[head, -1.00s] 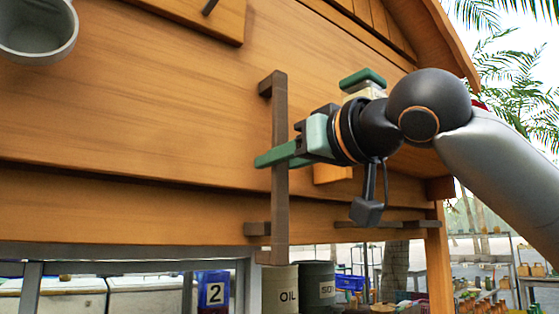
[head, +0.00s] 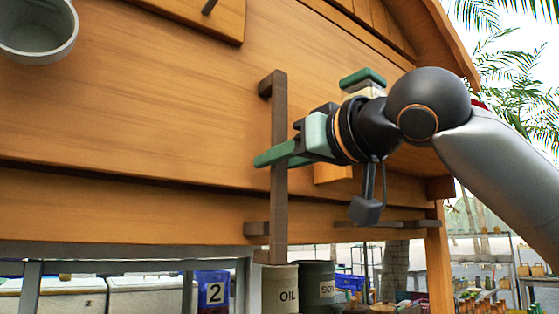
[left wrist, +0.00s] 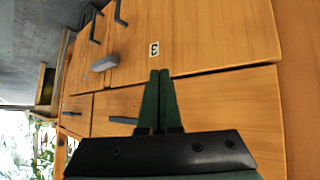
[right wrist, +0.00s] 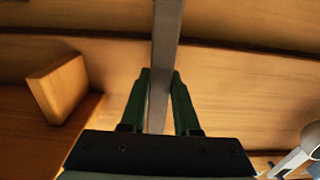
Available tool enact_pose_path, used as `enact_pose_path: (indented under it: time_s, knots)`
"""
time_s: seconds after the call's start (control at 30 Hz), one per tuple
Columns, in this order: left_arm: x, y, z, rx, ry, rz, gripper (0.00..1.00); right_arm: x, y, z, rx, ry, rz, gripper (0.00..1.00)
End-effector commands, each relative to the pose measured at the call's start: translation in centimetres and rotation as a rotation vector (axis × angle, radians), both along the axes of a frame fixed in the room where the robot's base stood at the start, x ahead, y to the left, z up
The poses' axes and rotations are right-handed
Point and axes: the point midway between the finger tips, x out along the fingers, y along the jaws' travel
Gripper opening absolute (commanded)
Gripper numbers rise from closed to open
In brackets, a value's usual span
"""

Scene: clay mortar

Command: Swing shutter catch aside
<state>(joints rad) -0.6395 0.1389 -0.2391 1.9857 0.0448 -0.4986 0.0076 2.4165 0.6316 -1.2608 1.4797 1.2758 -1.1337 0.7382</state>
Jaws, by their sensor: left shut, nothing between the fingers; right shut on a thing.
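The shutter catch is a long dark brown bar (head: 279,205) standing upright against the wooden wall, with a short bend at its top. In the right wrist view the bar (right wrist: 166,35) runs between the fingers of the right gripper (right wrist: 161,80). My left gripper (left wrist: 159,75) shows only in the left wrist view. It is shut and empty, in front of wooden drawers.
A grey cup (head: 38,30) hangs at the upper left. A wooden block (right wrist: 57,88) juts from the wall beside the right gripper. Below the wall an OIL drum (head: 280,290) stands behind the bar's lower end.

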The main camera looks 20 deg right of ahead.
Motion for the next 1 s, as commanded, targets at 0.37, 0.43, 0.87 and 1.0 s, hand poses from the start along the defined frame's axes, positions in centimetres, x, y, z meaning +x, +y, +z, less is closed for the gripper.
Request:
enact_pose_path:
  time_s: [0.37,0.43,0.87,1.0]
  knots:
    - [0.1,-0.5,-0.9,-0.006,0.003,-0.009,0.0,-1.0,3.0,0.3,0.227,0.082,0.007,0.0]
    - [0.4,-0.6,-0.7,-0.008,-0.003,-0.011,0.0,-1.3,3.6,0.5,0.285,0.102,0.006,0.0]
    - [0.7,-0.8,-0.4,-0.008,-0.007,-0.017,0.0,-1.7,4.7,1.3,0.406,0.143,-0.001,0.0]
    - [0.6,-0.8,-0.5,-0.007,-0.006,-0.017,0.0,-1.8,4.7,1.3,0.406,0.142,0.0,0.32]
